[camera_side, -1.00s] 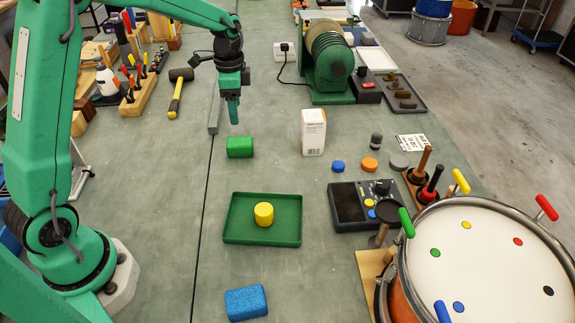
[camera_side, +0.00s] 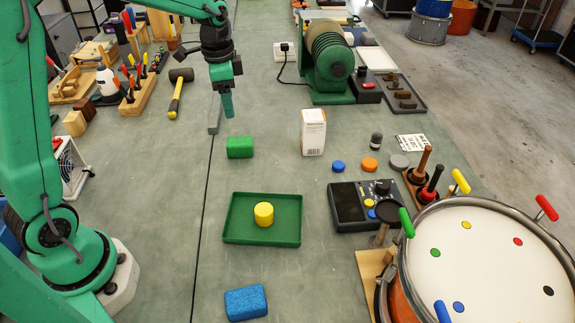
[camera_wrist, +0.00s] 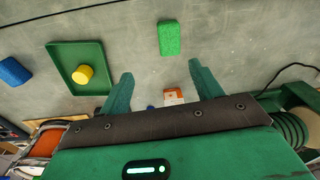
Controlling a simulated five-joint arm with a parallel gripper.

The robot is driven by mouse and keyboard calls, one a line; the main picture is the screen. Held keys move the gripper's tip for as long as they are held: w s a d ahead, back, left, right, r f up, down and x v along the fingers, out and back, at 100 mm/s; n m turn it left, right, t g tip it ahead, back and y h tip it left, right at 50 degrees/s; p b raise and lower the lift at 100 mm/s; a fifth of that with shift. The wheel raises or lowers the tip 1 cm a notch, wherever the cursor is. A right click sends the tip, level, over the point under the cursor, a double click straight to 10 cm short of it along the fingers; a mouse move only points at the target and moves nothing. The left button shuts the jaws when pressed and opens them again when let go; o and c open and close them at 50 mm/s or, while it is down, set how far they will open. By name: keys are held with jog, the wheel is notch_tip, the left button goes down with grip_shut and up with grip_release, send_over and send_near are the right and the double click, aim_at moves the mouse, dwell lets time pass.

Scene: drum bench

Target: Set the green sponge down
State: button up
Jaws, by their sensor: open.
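The green sponge (camera_side: 240,147) lies flat on the bench, behind the green tray (camera_side: 230,236). In the wrist view the sponge (camera_wrist: 169,38) lies beyond the fingertips, apart from them. My gripper (camera_side: 227,112) is above the bench, a little behind and above the sponge in the side view. In the wrist view my gripper (camera_wrist: 158,82) has its two fingers spread wide, with nothing held between them.
A yellow cylinder (camera_side: 264,214) stands in the green tray. A blue sponge (camera_side: 246,303) lies in front of it. A white box (camera_side: 313,132) stands right of the green sponge. A mallet (camera_side: 178,92) lies to the left. Bench around the sponge is bare.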

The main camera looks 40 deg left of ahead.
jog(key=s+d+r+n+t, duration=0.2)
jog(key=s+r+n, duration=0.1)
jog(key=s, duration=0.8)
jog(key=s+d+r+n+t, duration=0.2)
jog(key=s+d+r+n, duration=0.1)
jog(key=s, duration=0.7)
jog(key=shift+s+d+r+n+t, duration=0.2)
jog(key=shift+s+r+n+t, duration=0.2)
jog(key=shift+r+n, duration=0.45)
